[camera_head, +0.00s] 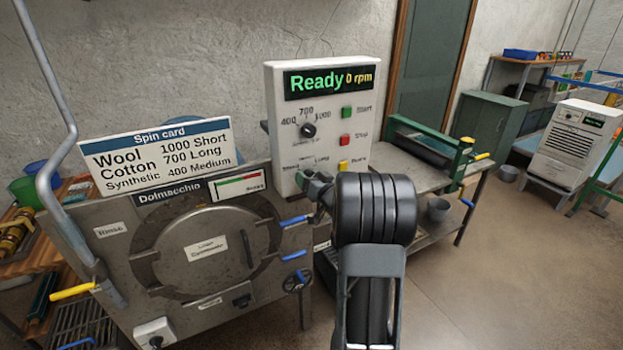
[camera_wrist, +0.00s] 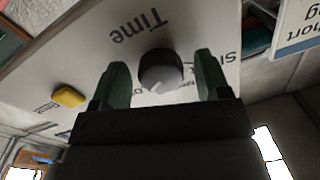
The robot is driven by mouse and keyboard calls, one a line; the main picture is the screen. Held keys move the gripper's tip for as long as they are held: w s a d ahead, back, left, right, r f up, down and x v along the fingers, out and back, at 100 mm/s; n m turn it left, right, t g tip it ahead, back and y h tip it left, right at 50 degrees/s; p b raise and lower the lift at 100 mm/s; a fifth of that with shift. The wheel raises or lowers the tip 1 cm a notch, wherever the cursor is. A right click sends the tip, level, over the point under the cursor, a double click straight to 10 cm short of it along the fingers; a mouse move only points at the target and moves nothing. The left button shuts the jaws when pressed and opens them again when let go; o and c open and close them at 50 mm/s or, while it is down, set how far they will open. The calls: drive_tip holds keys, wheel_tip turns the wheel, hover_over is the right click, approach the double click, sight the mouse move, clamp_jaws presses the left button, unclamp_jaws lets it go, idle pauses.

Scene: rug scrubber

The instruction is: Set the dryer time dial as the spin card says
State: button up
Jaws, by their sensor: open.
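The spin card (camera_head: 158,152) reads Wool 1000 Short, Cotton 700 Long, Synthetic 400 Medium. The white control box (camera_head: 283,138) shows "Ready 0 rpm" on its display. In the head view my gripper (camera_head: 314,184) hides the dial at the box's lower front.
A speed dial (camera_head: 308,130) marked 400, 700, 1000 is above my gripper. Green (camera_head: 346,112), red (camera_head: 345,139) and yellow (camera_head: 343,166) buttons line the box's right side. The metal drum machine (camera_head: 130,270), with blue handles, stands at left. Open floor is at right.

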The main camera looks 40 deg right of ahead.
drive_tip(key=shift+c, duration=0.3)
drive_tip(key=c, duration=0.9)
drive_tip(key=shift+o, duration=0.2)
drive_tip(key=shift+n+b, duration=0.3)
drive_tip(key=shift+b, duration=0.05)
drive_tip(key=shift+n+g+h+b, duration=0.3)
drive_tip(key=shift+n+b, duration=4.8)
drive_tip(key=shift+n, duration=0.2)
drive_tip(key=shift+r, duration=0.1)
